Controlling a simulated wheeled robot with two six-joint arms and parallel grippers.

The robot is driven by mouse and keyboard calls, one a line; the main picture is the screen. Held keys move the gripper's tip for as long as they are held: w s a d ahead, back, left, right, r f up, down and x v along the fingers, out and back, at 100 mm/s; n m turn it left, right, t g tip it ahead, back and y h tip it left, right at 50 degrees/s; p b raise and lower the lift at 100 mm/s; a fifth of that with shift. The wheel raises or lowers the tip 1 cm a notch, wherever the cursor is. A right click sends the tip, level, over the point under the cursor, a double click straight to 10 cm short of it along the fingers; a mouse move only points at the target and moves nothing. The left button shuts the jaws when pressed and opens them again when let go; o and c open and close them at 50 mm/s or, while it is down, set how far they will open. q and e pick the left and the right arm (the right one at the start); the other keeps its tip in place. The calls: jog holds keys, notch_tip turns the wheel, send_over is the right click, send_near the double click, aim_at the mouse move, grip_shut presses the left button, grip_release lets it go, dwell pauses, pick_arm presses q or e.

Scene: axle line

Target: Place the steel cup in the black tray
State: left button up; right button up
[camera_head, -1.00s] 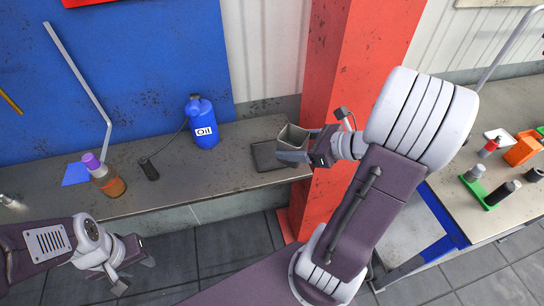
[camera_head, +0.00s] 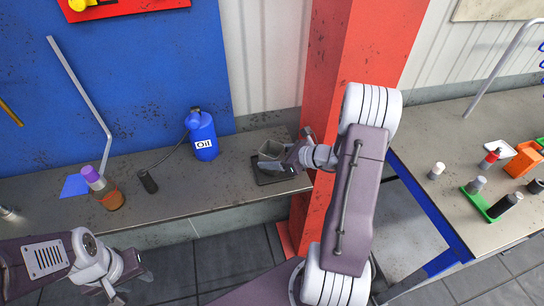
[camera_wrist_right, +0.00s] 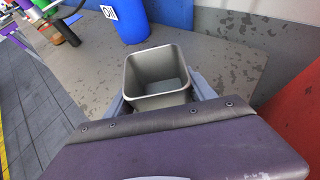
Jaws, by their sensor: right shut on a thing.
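The steel cup (camera_head: 271,150) is a square, open-topped grey container, upright at the back bench. It also shows in the right wrist view (camera_wrist_right: 158,72), empty inside. My right gripper (camera_head: 280,160) is shut on it, one finger on each side. The black tray (camera_head: 264,179) lies flat on the bench, directly under the cup in the head view and partly hidden by the cup and gripper. I cannot tell whether the cup's base touches the tray. My left gripper (camera_head: 132,284) is open and empty, low in front of the bench.
A blue oil can (camera_head: 202,135) stands left of the tray, its hose ending in a black nozzle (camera_head: 148,182). A bottle with a purple cap (camera_head: 103,188) stands further left. A red column (camera_head: 335,70) rises close to the right. Several items crowd the right-hand table (camera_head: 450,215).

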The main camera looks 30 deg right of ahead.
jog(key=shift+f+b, duration=0.15)
jog(key=shift+b, duration=0.15)
jog(key=o, duration=1.5)
jog(key=shift+c, duration=0.2)
jog(key=shift+r+p, duration=0.4)
jog(key=shift+p, duration=0.05)
jog(key=v, duration=1.2)
jog(key=shift+f, duration=0.2)
